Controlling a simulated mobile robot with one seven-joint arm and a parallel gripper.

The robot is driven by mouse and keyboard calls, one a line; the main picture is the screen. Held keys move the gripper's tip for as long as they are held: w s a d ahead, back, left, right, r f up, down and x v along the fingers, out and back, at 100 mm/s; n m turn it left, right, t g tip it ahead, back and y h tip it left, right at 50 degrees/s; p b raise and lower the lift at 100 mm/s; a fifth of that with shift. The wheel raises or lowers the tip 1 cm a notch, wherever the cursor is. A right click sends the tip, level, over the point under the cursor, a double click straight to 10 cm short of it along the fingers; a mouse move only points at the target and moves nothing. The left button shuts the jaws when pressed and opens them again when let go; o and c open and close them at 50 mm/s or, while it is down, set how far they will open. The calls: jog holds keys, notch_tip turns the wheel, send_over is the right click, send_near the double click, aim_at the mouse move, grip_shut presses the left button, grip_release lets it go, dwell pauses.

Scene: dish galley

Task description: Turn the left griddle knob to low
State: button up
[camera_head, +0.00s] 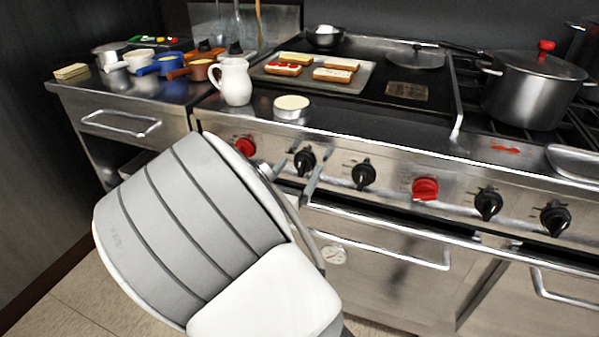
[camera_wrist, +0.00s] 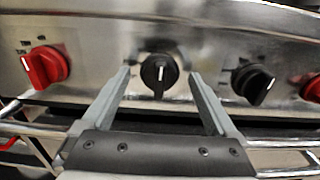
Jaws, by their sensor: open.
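The left black griddle knob (camera_head: 304,161) is on the steel front panel below the griddle. In the wrist view this knob (camera_wrist: 159,72) is centred between my fingertips, and its white line stands about vertical. My gripper (camera_head: 296,168) is open in front of the panel, with one finger on each side of the knob; it also shows in the wrist view (camera_wrist: 160,76). A gap shows on both sides of the knob in the wrist view. I cannot tell how far the fingertips reach along it. My wrist hides part of the panel in the head view.
A red knob (camera_wrist: 45,67) is left of it, and another black knob (camera_wrist: 252,84) is to the right. A steel rail (camera_head: 390,222) runs below the knobs. A white pitcher (camera_head: 234,82) and a round tin (camera_head: 291,108) stand above. A pot (camera_head: 530,92) is at right.

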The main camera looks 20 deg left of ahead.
jog(key=shift+w, duration=0.45)
jog(key=shift+c, duration=0.3)
jog(key=c, duration=1.3)
jog(key=shift+r+p, duration=0.1)
jog(key=shift+p, duration=0.2)
